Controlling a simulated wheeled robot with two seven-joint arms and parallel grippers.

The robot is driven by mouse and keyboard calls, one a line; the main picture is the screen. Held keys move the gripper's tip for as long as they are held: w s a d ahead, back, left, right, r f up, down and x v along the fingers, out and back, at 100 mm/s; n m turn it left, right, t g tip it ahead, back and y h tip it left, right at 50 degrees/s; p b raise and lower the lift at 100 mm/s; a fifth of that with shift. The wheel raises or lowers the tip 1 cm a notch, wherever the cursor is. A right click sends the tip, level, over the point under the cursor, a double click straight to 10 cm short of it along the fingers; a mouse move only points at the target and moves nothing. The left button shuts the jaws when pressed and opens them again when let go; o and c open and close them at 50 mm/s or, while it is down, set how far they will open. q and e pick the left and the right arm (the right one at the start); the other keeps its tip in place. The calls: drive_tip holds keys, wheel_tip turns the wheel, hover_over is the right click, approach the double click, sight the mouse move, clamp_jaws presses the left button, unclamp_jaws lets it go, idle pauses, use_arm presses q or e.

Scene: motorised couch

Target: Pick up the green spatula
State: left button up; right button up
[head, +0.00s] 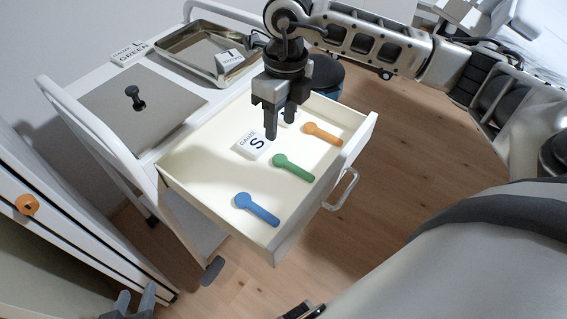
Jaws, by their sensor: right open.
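The green spatula (293,167) lies flat in the open white drawer (204,190), between a blue spatula (257,208) and an orange spatula (322,133). My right gripper (281,128) points down over the drawer, fingers apart and empty. In the picture it is just above the green spatula's round end, near a white box marked "GAUZE S" (253,145). I see no contact with the spatula. My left gripper (135,302) shows only its fingertips at the bottom left edge, apart, with nothing between them.
The drawer belongs to a white cart with a grey lid (150,112) and a metal tray (200,50) on top. White boxes (132,53) stand there too. The drawer handle (344,190) sticks out at the front. Wooden floor (400,150) lies clear to the right.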

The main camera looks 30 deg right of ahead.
drive_tip(key=d+h, duration=0.1)
drive_tip(key=d, duration=0.1)
hover_over(289, 164)
drive_tip(key=f, duration=0.9)
drive_tip(key=shift+s+a, duration=0.2)
drive_tip(key=shift+a, duration=0.1)
drive_tip(key=shift+w+d+f, duration=0.1)
drive_tip(key=shift+d+f, duration=0.1)
drive_tip(key=shift+f, duration=1.4)
drive_tip(key=shift+w+d+f, duration=0.1)
drive_tip(key=shift+d+f, duration=0.05)
drive_tip(key=shift+f, duration=1.4)
clamp_jaws()
